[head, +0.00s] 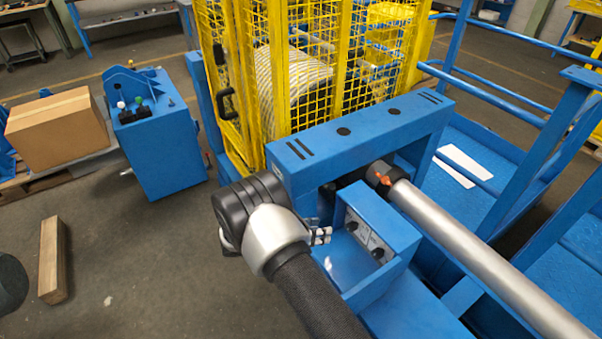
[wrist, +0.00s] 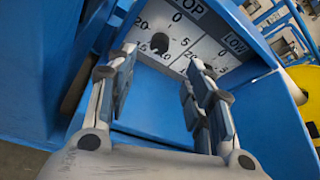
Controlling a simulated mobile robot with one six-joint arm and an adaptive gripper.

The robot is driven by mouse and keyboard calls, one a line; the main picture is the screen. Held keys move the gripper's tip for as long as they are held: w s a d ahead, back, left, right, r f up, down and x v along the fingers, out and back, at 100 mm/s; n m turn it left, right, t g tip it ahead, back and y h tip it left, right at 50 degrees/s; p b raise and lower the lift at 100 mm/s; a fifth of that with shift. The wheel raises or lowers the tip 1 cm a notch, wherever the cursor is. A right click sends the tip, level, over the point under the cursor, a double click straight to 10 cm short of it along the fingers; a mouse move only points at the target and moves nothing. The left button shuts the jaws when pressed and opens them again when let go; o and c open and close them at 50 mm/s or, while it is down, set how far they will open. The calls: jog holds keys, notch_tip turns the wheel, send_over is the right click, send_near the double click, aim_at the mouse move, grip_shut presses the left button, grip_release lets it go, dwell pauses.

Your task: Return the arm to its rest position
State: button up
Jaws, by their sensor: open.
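My gripper (wrist: 158,75) is open and empty in the wrist view, its two fingers apart in front of a grey dial panel (wrist: 182,32). The panel carries printed numbers, the word LOW, a word ending in OP and a dark round knob or hole. In the head view my gripper (head: 320,236) is mostly hidden by my wrist and points at the blue control box (head: 383,212). I cannot tell whether the fingertips touch the box. My arm (head: 310,290) reaches in from the bottom edge, over the machine.
A blue beam (head: 360,130) and yellow mesh cage (head: 300,60) stand behind my wrist. A silver shaft (head: 480,255) runs to the right. A blue cabinet (head: 160,150), cardboard box (head: 57,128) and wooden block (head: 52,262) are left. Floor lies clear between block and machine.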

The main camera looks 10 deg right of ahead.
jog(key=s+d+r+m+g+y, duration=0.15)
jog(key=s+r+m, duration=0.25)
jog(key=r, duration=0.4)
jog(key=s+d+r+m+g+y, duration=0.1)
jog(key=s+r+m+y, duration=0.3)
jog(key=r, duration=0.3)
jog(key=s+d+r+m+g+y, duration=0.1)
jog(key=s+d+r+m, duration=0.1)
jog(key=s+r+m, duration=0.45)
jog(key=s+a+r+m+t+y, duration=0.2)
jog(key=s+r+m, duration=0.3)
jog(key=s, duration=0.3)
jog(key=s+a+r+m+t+y, duration=0.3)
jog(key=s+r+m+y, duration=0.2)
jog(key=s, duration=0.3)
jog(key=shift+m, duration=0.45)
jog(key=shift+s+a, duration=0.1)
jog(key=shift+c, duration=0.3)
